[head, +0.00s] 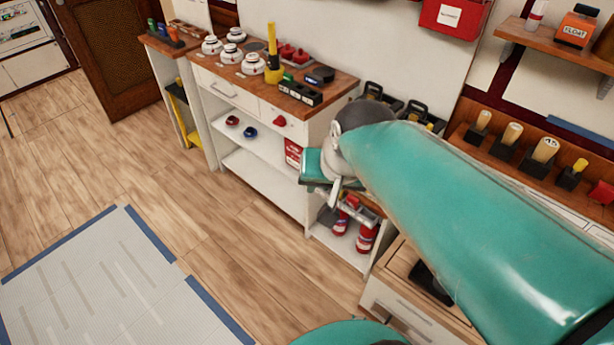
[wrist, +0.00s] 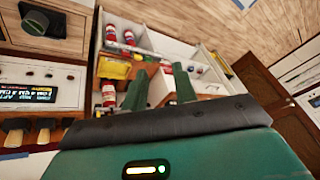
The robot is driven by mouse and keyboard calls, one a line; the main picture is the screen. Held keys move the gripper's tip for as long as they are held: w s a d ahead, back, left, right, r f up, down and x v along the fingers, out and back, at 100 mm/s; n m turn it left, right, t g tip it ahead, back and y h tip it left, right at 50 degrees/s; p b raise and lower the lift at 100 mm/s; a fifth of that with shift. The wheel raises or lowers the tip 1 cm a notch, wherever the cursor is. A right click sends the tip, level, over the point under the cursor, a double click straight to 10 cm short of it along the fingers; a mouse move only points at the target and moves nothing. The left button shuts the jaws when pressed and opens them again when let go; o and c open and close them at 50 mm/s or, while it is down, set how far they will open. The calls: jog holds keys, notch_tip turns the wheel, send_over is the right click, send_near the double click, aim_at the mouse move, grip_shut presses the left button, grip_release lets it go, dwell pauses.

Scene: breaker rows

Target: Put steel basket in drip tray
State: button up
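My gripper (wrist: 161,78) shows in the wrist view with its two green fingers spread apart and nothing visible between them. In the head view my gripper (head: 345,203) hangs in front of the low shelf at the right end of the white cabinet, partly hidden by my arm. I cannot make out a steel basket or a drip tray for certain in either view. Dark open-topped holders (head: 376,94) stand behind my arm on the counter, partly hidden; I cannot tell what they are.
A white cabinet (head: 262,185) with a wooden top carries white round items (head: 229,53), a yellow-handled tool (head: 273,60) and black blocks. Red bottles (head: 367,236) stand on a low shelf. A wooden rack (head: 508,150) is at the right.

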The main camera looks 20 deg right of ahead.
jog(key=s+a+n, duration=0.1)
jog(key=s+a+r+n, duration=0.1)
jog(key=s+n, duration=0.1)
jog(key=s+a+n, duration=0.1)
jog(key=shift+s+r, duration=0.3)
dwell(0.9)
